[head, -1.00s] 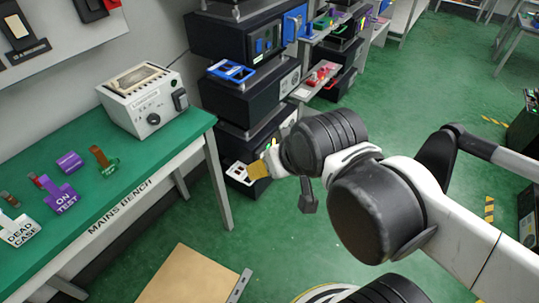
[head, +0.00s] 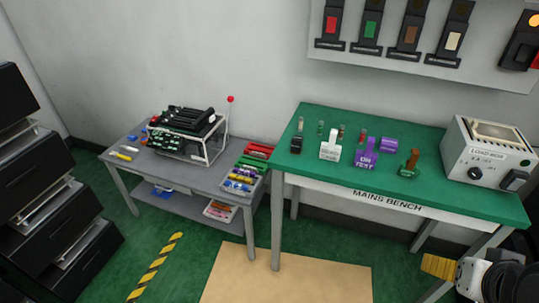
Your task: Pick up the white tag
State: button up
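The white tag (head: 330,148) stands on the green bench, left of the purple "ON TEST" tag (head: 366,156). It has a flat lettered face and a narrower upper part; its lettering is too small to read now. My gripper (head: 440,267) shows only in part at the lower right, in front of and below the bench's right end, well apart from the tag. A yellow-tan piece shows at its end. I cannot tell whether its fingers are open or shut.
The bench (head: 440,198) also bears a black tag (head: 296,144), a green-and-brown tag (head: 409,164), a purple cylinder (head: 389,144) and a load box (head: 489,152). A grey side table (head: 205,175) stands left. A tan mat (head: 290,275) lies on open floor in front.

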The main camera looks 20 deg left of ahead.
aim_at(331, 150)
jog(key=u, duration=0.75)
jog(key=z, duration=1.9)
jog(key=u, duration=1.9)
